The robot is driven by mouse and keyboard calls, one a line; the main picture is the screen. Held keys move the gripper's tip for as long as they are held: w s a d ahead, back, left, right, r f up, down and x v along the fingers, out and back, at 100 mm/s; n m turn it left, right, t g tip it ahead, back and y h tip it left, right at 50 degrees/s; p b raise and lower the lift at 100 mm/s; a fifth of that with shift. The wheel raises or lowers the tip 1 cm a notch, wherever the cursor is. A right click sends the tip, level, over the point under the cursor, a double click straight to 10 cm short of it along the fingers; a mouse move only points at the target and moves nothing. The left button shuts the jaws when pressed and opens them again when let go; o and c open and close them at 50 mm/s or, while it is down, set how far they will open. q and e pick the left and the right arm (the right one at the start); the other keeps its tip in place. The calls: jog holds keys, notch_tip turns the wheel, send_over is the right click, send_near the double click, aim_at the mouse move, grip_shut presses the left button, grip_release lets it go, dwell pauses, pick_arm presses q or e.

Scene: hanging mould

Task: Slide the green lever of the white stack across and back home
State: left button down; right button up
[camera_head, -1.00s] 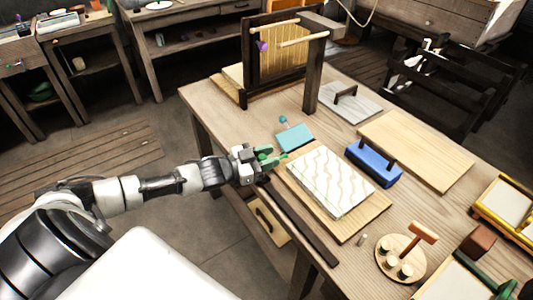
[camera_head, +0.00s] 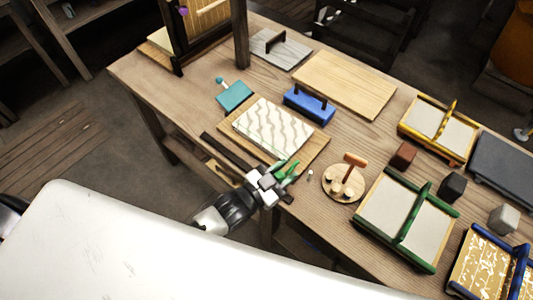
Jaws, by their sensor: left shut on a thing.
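The white stack (camera_head: 268,128), a pale block with wavy brown lines, lies on a wooden board (camera_head: 317,148) near the table's front edge. My left gripper (camera_head: 283,172) is at the board's near right corner, with my arm coming up from below. It is shut on the green lever (camera_head: 291,168), of which green parts show at the fingertips. The fingers hide much of the lever. A dark strip (camera_head: 225,150) runs along the board's front side, and my gripper covers its right part. My right gripper is not in view.
A round wooden stand (camera_head: 330,190) with pegs and a mallet (camera_head: 354,160) stands close right of my gripper. A green-framed tray (camera_head: 376,212) is farther right.

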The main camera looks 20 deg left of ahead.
pick_arm(q)
jog(key=shift+s+d, duration=0.4)
jog(key=shift+d, duration=0.4)
jog(key=shift+f, duration=0.1)
jog(key=c, duration=1)
grip_release()
jog(key=shift+o, duration=1.1)
jog(key=shift+d, duration=0.15)
jog(key=shift+s+a, duration=0.1)
jog(key=shift+a, duration=0.1)
jog(key=b+v, duration=0.1)
jog(key=v, duration=0.9)
jog(key=shift+s+b, duration=0.25)
jog(key=shift+b, duration=0.05)
